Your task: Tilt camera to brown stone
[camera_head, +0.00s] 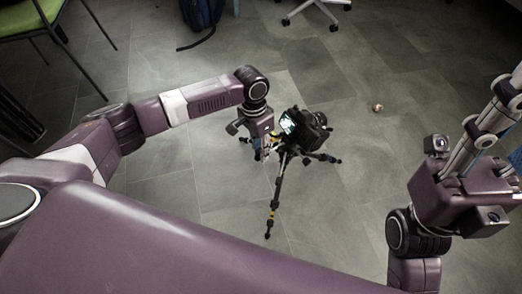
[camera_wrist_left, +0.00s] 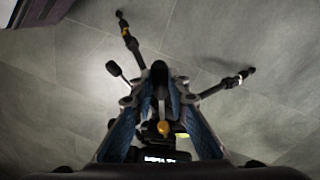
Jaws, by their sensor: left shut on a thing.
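A black camera (camera_head: 314,130) with a lit screen sits on a black tripod (camera_head: 272,205) with spread legs on the floor. Its lens points up and to the right in the head view. A small brown stone (camera_head: 377,107) lies on the floor to the right of the camera, apart from it. My left gripper (camera_head: 271,143) is at the tripod head, just left of the camera. In the left wrist view its blue-padded fingers (camera_wrist_left: 160,85) are shut around a dark tripod handle, mostly hidden between them. My right gripper (camera_head: 497,115) is at the right edge, its fingertips unclear.
A green chair (camera_head: 35,20) stands at the upper left. A dark backpack (camera_head: 203,12) and a wheeled chair base (camera_head: 315,8) are at the top. The grey tiled floor around the tripod and stone is clear.

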